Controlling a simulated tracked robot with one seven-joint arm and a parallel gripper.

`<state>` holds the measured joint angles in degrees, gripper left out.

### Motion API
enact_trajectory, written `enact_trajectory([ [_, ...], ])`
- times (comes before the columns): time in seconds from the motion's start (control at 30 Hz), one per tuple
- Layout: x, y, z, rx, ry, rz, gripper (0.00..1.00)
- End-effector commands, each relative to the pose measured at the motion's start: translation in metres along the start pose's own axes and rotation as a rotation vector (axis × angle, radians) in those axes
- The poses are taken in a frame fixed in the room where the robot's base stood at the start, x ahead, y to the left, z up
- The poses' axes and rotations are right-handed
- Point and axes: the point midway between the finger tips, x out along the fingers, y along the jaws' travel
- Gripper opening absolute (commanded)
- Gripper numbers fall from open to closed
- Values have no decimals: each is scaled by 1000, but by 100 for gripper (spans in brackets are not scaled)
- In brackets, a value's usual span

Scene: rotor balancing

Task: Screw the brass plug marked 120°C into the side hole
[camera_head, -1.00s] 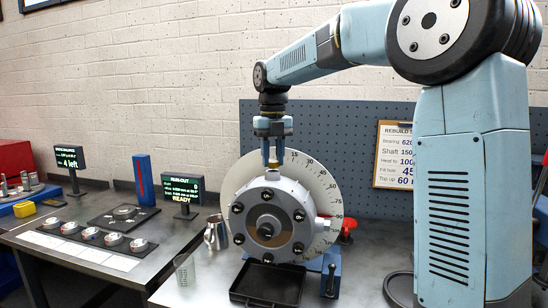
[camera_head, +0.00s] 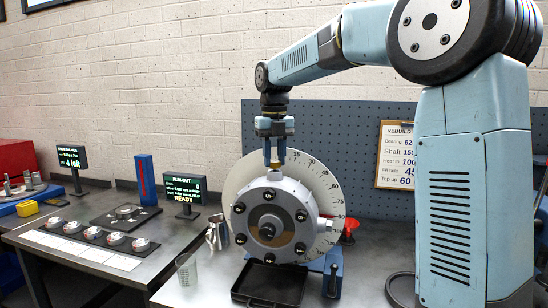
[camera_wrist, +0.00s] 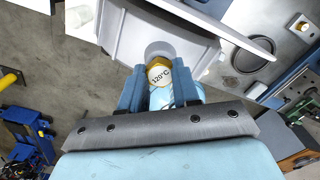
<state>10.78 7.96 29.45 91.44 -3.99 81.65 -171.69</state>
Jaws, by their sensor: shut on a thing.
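The brass plug marked 120°C (camera_wrist: 160,73) sits between the two blue fingers of my gripper (camera_wrist: 160,88), its label facing the wrist camera. A pale round boss (camera_wrist: 160,48) on the grey housing lies right beyond the plug. Whether the plug's thread is in a hole there is hidden. In the head view my gripper (camera_head: 274,162) points down at the top of the round grey housing (camera_head: 285,193), which has several dark bolts on its face. The plug is too small and covered there to make out clearly.
A white degree dial (camera_head: 330,185) stands behind the housing. A black tray (camera_head: 268,285) lies in front, with a clear cup (camera_head: 186,269) and a metal jug (camera_head: 216,233) at left. The left bench holds readouts and several small round parts (camera_head: 93,233). A pegboard (camera_head: 320,125) backs the bench.

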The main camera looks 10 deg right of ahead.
Motion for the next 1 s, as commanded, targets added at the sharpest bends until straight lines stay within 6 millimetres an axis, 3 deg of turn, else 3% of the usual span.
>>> enact_trajectory([
  [0.87,7,0,0,2,-1,0,0],
  [1.0,7,0,0,73,-1,0,0],
])
